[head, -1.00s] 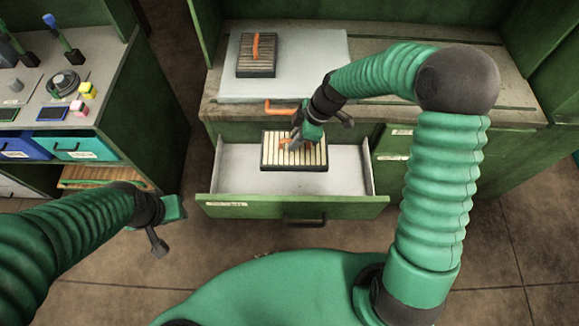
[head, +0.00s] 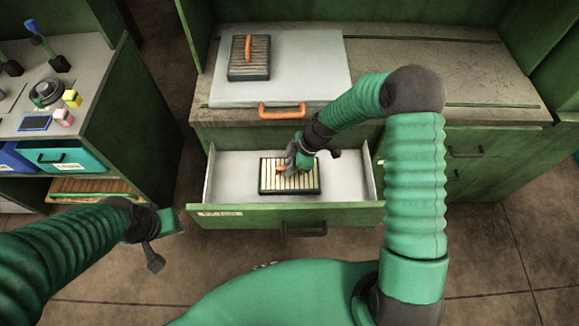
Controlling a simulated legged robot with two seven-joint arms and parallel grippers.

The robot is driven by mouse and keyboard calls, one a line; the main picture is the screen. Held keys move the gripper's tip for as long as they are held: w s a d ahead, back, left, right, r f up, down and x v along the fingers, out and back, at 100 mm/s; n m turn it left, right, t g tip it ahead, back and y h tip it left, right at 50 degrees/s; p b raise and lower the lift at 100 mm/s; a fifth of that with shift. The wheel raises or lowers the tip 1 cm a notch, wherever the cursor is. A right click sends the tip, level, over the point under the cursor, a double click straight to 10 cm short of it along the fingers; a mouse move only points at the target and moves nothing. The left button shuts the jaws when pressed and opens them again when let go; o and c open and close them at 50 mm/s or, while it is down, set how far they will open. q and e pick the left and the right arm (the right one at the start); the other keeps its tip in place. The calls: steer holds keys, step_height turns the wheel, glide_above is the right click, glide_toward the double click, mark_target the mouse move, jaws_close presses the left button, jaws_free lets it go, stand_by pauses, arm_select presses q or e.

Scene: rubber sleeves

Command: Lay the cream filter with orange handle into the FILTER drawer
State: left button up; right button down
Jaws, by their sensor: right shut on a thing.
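The cream filter (head: 308,181) with a dark frame and orange handle is within the open drawer (head: 235,175), over its grey floor. I cannot tell whether it rests on the floor. My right gripper (head: 288,168) is shut on the filter's orange handle, which it mostly hides. The drawer front carries a white label (head: 219,213), too small to read. My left gripper (head: 156,248) hangs empty over the floor, left of the drawer; its finger opening is unclear.
A second, greyer filter (head: 262,69) with an orange handle lies on a pale board on the bench top. An orange handle (head: 282,110) juts at the board's front edge. A side bench (head: 60,105) with tools and coloured cubes stands left. The drawer has free room on both sides.

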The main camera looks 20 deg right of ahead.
steer(key=c, duration=1.5)
jaws_free()
steer(key=shift+o, duration=0.2)
